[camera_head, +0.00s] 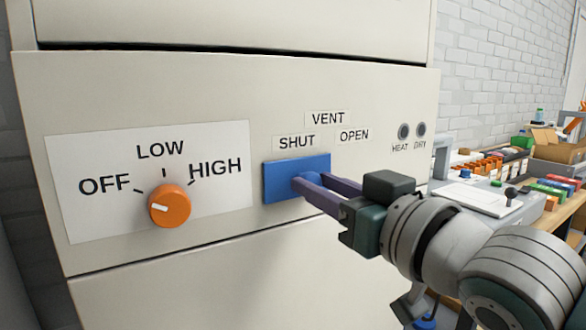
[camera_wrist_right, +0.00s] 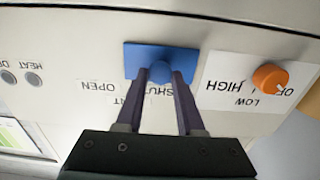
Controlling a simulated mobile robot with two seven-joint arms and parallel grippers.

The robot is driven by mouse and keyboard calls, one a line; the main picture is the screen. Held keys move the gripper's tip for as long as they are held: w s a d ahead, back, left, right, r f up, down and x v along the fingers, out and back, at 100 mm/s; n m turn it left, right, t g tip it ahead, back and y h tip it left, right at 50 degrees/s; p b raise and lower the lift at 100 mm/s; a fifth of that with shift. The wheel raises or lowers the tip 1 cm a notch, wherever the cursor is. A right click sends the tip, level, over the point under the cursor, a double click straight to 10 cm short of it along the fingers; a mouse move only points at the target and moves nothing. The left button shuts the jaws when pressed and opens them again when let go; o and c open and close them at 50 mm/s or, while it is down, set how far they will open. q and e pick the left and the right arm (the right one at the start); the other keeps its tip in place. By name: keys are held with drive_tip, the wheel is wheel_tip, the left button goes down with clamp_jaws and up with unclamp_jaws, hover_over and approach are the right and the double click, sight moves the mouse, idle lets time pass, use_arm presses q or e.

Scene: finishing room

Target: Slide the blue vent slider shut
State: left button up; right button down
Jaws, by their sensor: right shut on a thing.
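The blue vent slider (camera_head: 280,183) is a flat plate with a round knob on the pale cabinet front. In the head view it lies under the SHUT label (camera_head: 297,142), left of the OPEN label (camera_head: 354,135). My right gripper (camera_head: 308,186) reaches in from the right, its purple fingers at the knob. In the right wrist view, turned upside down, the fingers of the gripper (camera_wrist_right: 160,78) are shut on the knob of the blue slider (camera_wrist_right: 138,58). The knob is partly hidden by the fingers in the head view. My left gripper is not in view.
An orange dial (camera_head: 170,206) left of the slider has OFF, LOW and HIGH marks. Two dark round HEAT and DRY indicators (camera_head: 404,131) sit to the right. A cluttered bench (camera_head: 553,220) stands at the far right beside a brick wall.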

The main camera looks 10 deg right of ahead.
drive_tip(key=shift+s+a, duration=0.1)
drive_tip(key=shift+a, duration=0.15)
drive_tip(key=c, duration=0.6)
unclamp_jaws()
drive_tip(key=shift+o, duration=0.2)
drive_tip(key=v, duration=1)
